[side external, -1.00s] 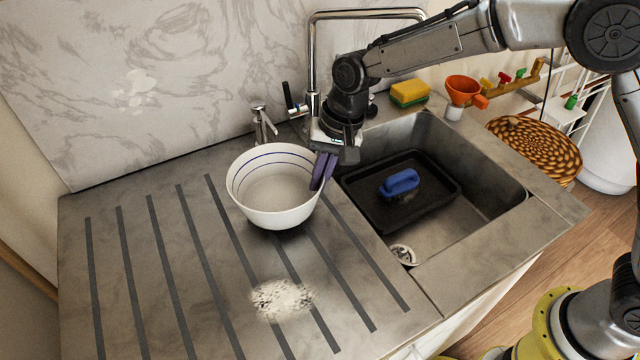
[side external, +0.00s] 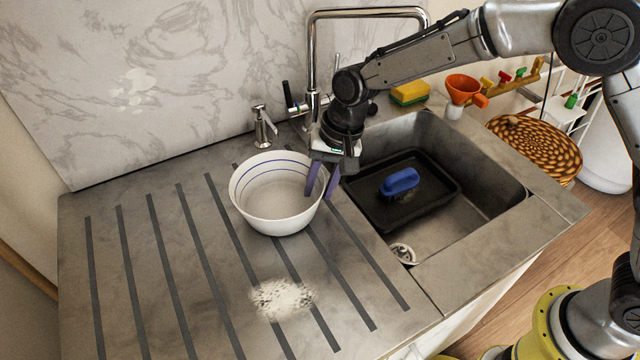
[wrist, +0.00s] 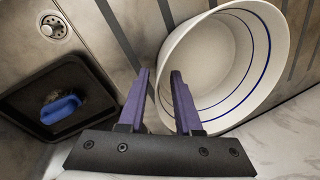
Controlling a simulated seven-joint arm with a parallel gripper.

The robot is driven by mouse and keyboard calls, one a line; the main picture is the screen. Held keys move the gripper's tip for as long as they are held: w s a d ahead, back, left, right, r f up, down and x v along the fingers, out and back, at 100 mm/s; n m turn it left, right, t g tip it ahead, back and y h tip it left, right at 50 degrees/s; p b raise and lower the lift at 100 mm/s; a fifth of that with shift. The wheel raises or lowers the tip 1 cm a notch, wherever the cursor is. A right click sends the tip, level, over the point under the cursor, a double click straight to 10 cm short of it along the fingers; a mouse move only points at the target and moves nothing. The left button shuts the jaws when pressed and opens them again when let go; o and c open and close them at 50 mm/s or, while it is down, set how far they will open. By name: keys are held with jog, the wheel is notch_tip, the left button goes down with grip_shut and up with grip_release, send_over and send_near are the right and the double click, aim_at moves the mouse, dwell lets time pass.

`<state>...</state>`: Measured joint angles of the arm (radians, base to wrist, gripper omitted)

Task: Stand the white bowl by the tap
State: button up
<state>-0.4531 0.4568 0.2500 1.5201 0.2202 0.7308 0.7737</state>
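The white bowl (side external: 262,214), with blue lines inside, stands upright on the ribbed drainboard, left of the sink. The tall chrome tap (side external: 312,60) rises behind the sink, behind and to the right of the bowl. My gripper (side external: 323,194) is open at the bowl's right rim, one finger over the inside and the other outside. In the wrist view, my gripper (wrist: 160,75) shows its purple fingers apart, with the bowl (wrist: 235,65) on the right. Whether a finger touches the rim, I cannot tell.
A small chrome dispenser (side external: 263,128) stands just behind the bowl. The sink (side external: 470,170) holds a black tray (side external: 430,202) with a blue brush (side external: 400,181). A yellow-green sponge (side external: 409,93) and an orange funnel (side external: 463,90) stand behind it. The drainboard's left side (side external: 135,235) is clear.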

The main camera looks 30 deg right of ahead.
jog(key=v, duration=1.2)
jog(key=shift+r, duration=0.15)
jog(key=shift+s, duration=0.1)
jog(key=s+d+r+n+t, duration=0.1)
jog(key=s+d+r, duration=0.3)
jog(key=s+d, duration=0.25)
jog(key=s+d+r+n+t, duration=0.1)
jog(key=s+d+r, duration=0.2)
jog(key=s+d, duration=0.35)
jog(key=s+d+f+n+t+h, duration=0.2)
jog(key=s+d+f+n, duration=0.1)
jog(key=s+d, duration=0.7)
jog(key=s, duration=0.4)
jog(key=shift+f, duration=0.4)
